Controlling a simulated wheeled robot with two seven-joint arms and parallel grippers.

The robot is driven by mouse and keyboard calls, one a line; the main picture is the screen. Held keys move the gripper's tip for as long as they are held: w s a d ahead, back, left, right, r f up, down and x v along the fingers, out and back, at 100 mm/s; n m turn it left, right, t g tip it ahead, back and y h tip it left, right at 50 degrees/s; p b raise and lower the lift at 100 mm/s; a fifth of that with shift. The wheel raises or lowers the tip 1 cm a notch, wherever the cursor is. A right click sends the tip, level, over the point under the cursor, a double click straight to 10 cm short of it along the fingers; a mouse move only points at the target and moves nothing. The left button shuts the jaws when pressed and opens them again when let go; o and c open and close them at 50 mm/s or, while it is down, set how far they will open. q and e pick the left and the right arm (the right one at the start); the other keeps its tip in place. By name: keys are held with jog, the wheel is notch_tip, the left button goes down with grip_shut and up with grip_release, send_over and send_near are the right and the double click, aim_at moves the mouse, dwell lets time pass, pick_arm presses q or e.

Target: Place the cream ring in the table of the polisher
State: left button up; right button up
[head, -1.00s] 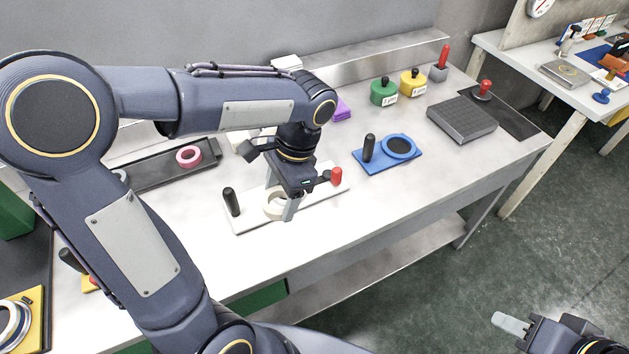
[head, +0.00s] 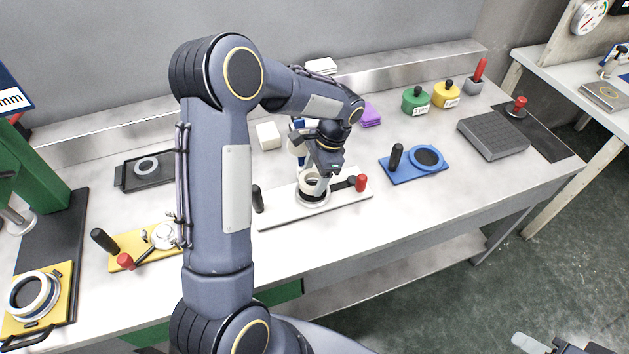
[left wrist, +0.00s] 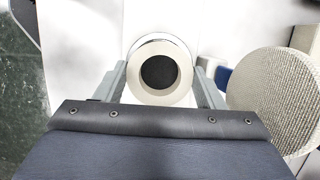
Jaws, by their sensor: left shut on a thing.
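The cream ring (head: 308,180) is between the fingers of my left gripper (head: 317,187), which is shut on it. In the left wrist view the cream ring (left wrist: 138,71) shows face-on between the two fingers, with a dark round centre. The polisher's white base (head: 280,218) lies under the gripper, with a black handle at left and a red knob at right. Its round table (head: 313,203) shows just below the ring; I cannot tell whether they touch. A silver rim shows behind the ring in the wrist view. My right gripper (head: 530,343) is partly in view at bottom right.
A textured round pad (left wrist: 275,100) stands close at right in the wrist view. A yellow fixture (head: 133,248), a blue fixture (head: 412,167) and a black tray (head: 130,180) holding a grey ring are around. A dark grey block (head: 492,138) is further right. The bench front is clear.

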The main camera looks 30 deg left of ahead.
pick_arm(q)
notch_tip(320, 180, down, 3)
jog(key=shift+f, duration=0.1)
jog(key=shift+s+f+b, duration=0.35)
jog(key=shift+f+b, duration=0.15)
jog(key=shift+f, duration=0.2)
jog(key=o, duration=1.1)
jog(key=shift+f, duration=0.1)
jog(key=v, duration=1.3)
notch_tip(320, 180, up, 6)
jog(key=n+t+h, duration=0.2)
send_over(313, 189)
jog(key=s+d+n+t+h, duration=0.1)
jog(key=s+d+n+t, duration=0.1)
jog(key=s, duration=0.4)
jog(key=s+d+n+t+h, duration=0.1)
jog(key=s+d+n+t, duration=0.1)
jog(key=s, duration=0.5)
jog(key=s+d+n+t+h, duration=0.2)
jog(key=s+n, duration=0.2)
jog(key=s, duration=0.2)
jog(key=shift+s+p, duration=0.25)
jog(key=shift+p, duration=0.1)
